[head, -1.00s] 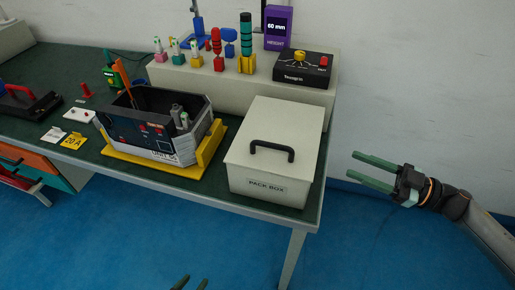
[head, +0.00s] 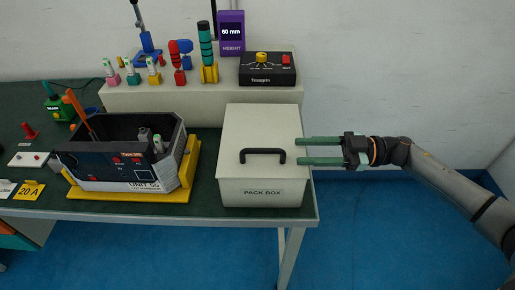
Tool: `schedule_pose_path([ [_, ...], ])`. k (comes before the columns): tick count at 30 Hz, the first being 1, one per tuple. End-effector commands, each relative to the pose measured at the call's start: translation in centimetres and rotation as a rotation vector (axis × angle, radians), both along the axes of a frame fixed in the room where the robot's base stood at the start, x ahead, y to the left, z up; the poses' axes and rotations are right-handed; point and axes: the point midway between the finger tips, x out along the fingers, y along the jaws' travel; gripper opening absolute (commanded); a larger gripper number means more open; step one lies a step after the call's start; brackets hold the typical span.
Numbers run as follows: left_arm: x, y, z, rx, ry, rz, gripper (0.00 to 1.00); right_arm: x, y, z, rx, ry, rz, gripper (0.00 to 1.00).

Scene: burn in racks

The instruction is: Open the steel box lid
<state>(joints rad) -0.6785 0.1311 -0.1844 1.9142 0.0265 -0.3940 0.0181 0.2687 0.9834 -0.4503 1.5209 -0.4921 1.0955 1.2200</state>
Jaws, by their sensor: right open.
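The steel box (head: 240,192) is a pale box labelled "PACK BOX" at the right front corner of the workbench. Its lid (head: 258,125) is shut and has a black handle (head: 263,151) near its front edge. My right gripper (head: 304,151) comes in from the right with its two green fingers open. The fingertips are at the right side of the box, right of the handle, with nothing between them. I cannot tell whether they touch the box. My left gripper is not in view.
A dark open-topped unit (head: 110,166) on a yellow base (head: 128,195) stands left of the box. Behind is a raised shelf (head: 140,102) with coloured tools and a black control box (head: 267,70). Right of the bench there is free floor (head: 390,240).

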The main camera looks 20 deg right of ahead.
Motion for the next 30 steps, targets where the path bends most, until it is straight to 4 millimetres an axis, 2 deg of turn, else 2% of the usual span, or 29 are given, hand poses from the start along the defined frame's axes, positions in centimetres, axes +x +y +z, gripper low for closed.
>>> schedule_pose_path([
  [9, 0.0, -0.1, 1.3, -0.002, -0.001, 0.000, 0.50, 1.8, 6.4, 0.3, 0.005, -0.002, 0.003, 0.47],
  [15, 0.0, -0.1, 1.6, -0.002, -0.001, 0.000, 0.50, 2.6, 9.1, 0.2, 0.003, -0.001, 0.002, 0.47],
  [21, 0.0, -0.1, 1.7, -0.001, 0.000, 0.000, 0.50, 2.9, 10.1, 0.1, 0.001, 0.001, -0.001, 0.47],
  [28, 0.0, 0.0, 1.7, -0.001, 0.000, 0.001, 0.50, 2.9, 10.1, 0.0, 0.000, 0.000, 0.000, 0.47],
  [30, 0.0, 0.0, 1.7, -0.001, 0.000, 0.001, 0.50, 2.9, 10.1, 0.0, 0.000, 0.000, 0.000, 0.41],
])
